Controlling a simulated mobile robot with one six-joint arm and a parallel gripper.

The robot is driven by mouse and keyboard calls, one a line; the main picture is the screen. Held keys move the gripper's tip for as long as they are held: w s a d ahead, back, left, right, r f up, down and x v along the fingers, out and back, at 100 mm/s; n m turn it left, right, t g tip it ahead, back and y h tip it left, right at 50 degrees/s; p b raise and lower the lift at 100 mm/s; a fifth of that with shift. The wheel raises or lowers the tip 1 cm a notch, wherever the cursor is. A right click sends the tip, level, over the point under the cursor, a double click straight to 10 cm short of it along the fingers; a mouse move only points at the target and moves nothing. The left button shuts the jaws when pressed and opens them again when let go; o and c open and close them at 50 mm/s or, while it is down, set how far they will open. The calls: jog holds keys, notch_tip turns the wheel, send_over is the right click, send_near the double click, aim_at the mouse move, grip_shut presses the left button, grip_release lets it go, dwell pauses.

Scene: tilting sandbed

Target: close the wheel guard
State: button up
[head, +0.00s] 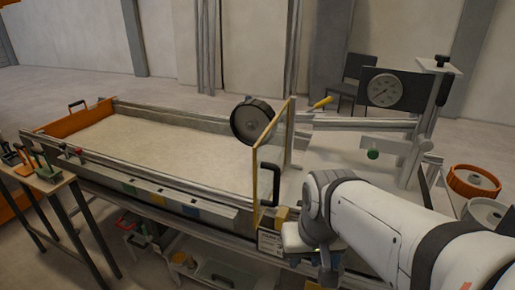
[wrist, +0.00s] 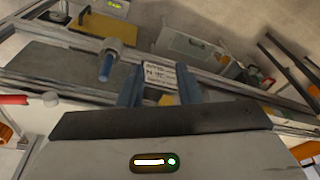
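The wheel guard looks to be the yellow-edged panel (head: 278,140) standing upright at the right end of the sandbed, beside the black wheel (head: 252,121). A black handle (head: 268,185) sits on its near lower edge. I cannot tell its hinge side. My gripper (head: 298,240) is low and in front of the bed's right end, below and right of the handle, apart from it. In the wrist view its two blue-grey fingers (wrist: 160,88) are spread, with nothing held between them. A white label plate (wrist: 160,75) shows beyond them. The guard's handle is not clearly seen in the wrist view.
The sandbed (head: 140,186) stretches left. A beam with a round dial (head: 384,90) and a green knob (head: 373,154) stand behind my arm. A small tool table (head: 35,180) is at far left.

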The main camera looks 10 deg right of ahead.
jog(key=w+d+r+m+y+p, duration=0.1)
jog(key=w+r+m, duration=0.1)
jog(key=m, duration=0.2)
jog(key=w+d+r+m+g+y+p, duration=0.1)
jog(key=w+d+r+m+y, duration=0.1)
jog(key=w+m, duration=0.1)
jog(key=w+d+r+m+y+p, duration=0.1)
jog(key=w+r+m, duration=0.2)
jog(key=m, duration=0.2)
jog(key=shift+w+d+r+g, duration=0.1)
jog(key=shift+w+d+g, duration=0.15)
jog(key=shift+d+g, duration=0.05)
jog(key=c, duration=0.6)
jog(key=w+d+r+m+y, duration=0.1)
jog(key=w+d+m, duration=0.1)
jog(key=w+d+r+m+t+y+p, duration=0.1)
jog(key=w+d+r+m+y, duration=0.1)
jog(key=d+m, duration=0.1)
jog(key=w+d+r+m+y, duration=0.1)
jog(key=w+d+r+m, duration=0.1)
jog(key=m, duration=0.1)
jog(key=shift+d+t+p, duration=0.2)
jog(key=shift+t+p, duration=0.1)
jog(key=shift+p, duration=0.05)
grip_shut()
jog(key=w+a+f+p, duration=0.1)
jog(key=w+a+f, duration=0.2)
jog(key=a+f, duration=0.4)
jog(key=shift+a, duration=1.85)
